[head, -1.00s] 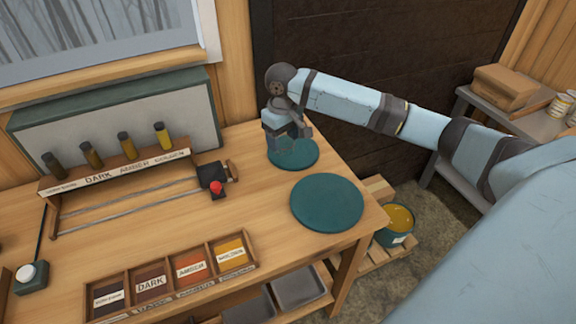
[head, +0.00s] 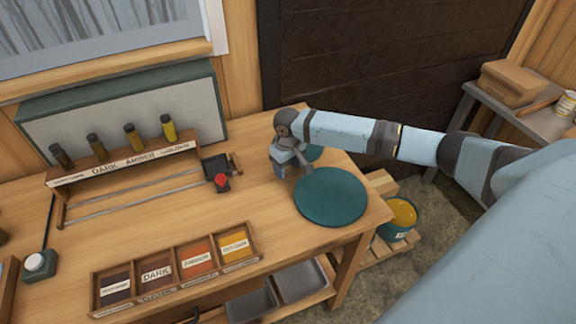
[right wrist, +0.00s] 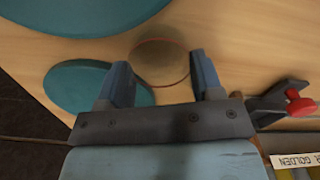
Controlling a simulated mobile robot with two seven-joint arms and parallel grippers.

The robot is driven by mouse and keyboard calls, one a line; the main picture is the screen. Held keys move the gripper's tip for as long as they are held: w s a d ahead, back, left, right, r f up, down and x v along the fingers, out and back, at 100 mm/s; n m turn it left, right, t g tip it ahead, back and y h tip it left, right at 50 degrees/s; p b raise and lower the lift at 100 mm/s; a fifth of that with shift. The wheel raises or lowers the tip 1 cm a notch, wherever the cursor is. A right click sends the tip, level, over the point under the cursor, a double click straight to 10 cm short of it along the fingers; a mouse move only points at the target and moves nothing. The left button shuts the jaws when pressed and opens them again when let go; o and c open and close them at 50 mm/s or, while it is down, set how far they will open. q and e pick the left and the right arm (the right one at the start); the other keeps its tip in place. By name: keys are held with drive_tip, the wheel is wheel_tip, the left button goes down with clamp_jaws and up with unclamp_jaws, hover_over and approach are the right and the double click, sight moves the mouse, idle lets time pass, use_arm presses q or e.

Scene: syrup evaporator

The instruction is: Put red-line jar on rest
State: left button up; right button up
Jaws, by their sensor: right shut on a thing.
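My right gripper (head: 286,170) is over the workbench, left of the large teal disc. In the right wrist view its fingers (right wrist: 160,85) are either side of a clear round jar (right wrist: 160,62) with a thin reddish rim line, seen from above, and it is shut on it. In the head view the jar is mostly hidden by the gripper, and I cannot tell whether its base touches the bench. A black carriage (head: 216,168) with a red knob (head: 222,183) sits on a rail to the left; I cannot tell whether it is the rest. My left gripper is out of view.
A large teal disc (head: 331,195) and a smaller one (head: 315,153) lie on the bench. Several sample bottles stand in a labelled rack (head: 125,164). A divided colour tray (head: 180,268) is at the front. Bare bench (head: 245,210) lies between carriage and large disc.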

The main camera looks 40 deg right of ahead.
drive_tip(key=o, duration=0.9)
drive_tip(key=shift+f, duration=0.1)
drive_tip(key=shift+o, duration=0.2)
